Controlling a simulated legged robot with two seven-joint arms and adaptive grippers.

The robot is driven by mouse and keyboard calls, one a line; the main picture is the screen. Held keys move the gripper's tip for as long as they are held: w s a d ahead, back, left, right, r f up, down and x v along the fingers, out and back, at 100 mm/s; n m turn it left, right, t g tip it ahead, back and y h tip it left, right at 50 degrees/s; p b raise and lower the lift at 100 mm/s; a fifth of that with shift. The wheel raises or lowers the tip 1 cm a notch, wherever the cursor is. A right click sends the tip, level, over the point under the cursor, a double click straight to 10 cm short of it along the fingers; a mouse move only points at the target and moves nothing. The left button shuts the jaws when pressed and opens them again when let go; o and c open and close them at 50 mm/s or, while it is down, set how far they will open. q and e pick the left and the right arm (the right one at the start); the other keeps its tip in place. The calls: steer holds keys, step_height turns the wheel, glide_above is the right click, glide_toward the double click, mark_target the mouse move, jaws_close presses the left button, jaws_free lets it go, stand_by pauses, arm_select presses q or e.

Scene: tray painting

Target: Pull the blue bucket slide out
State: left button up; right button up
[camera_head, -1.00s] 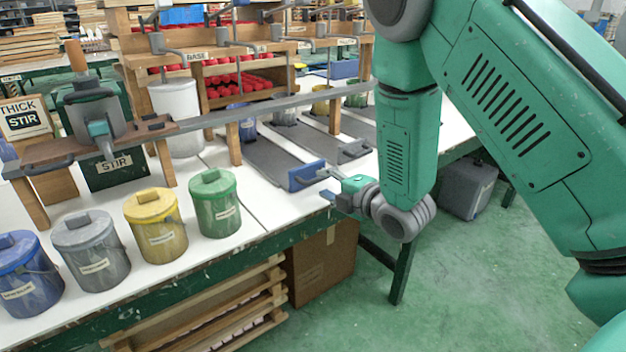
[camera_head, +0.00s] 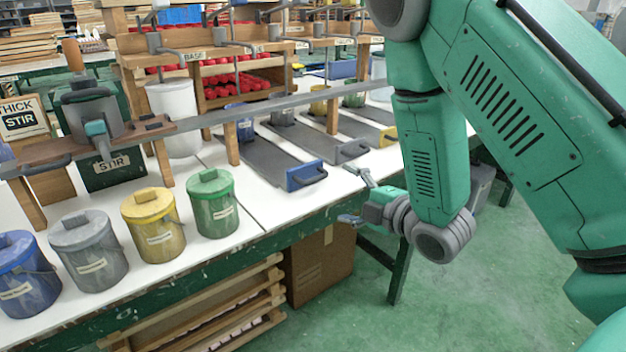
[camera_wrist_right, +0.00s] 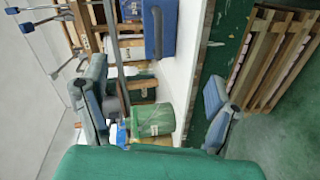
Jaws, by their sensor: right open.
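The blue bucket slide is a long dark board (camera_head: 265,158) with a blue front block (camera_head: 305,176) and a dark handle (camera_head: 314,177), reaching close to the table's front edge. A blue bucket (camera_head: 245,128) stands at its back end, partly hidden by a post and rail. My right gripper (camera_head: 356,194) is open and empty, to the right of the handle and apart from it. In the right wrist view its two fingers (camera_wrist_right: 158,102) are wide apart, and the blue front block (camera_wrist_right: 168,28) shows at the top. My left gripper is not in view.
Blue, grey, yellow and green lidded buckets (camera_head: 213,203) stand along the table's front left. Slides with grey (camera_head: 351,151) and yellow (camera_head: 389,136) fronts lie to the right of the blue one. A grey rail crosses above the boards. Open floor (camera_head: 480,285) lies at the front right.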

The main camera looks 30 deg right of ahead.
mark_target(318, 180)
steer(key=w+m+b, duration=0.1)
steer(key=w+m, duration=0.2)
steer(key=m, duration=0.2)
steer(key=w+f+m+t+b, duration=0.1)
steer(key=w+m, duration=0.3)
steer(key=m, duration=0.1)
steer(key=w+f+m+t+b, duration=0.1)
steer(key=w+m, duration=0.3)
steer(key=m, duration=0.1)
steer(key=shift+w+a+m+b, duration=0.1)
steer(key=shift+a+m+b, duration=0.15)
steer(key=shift+m+b, duration=0.05)
steer(key=c, duration=1.4)
steer(key=shift+c, duration=0.2)
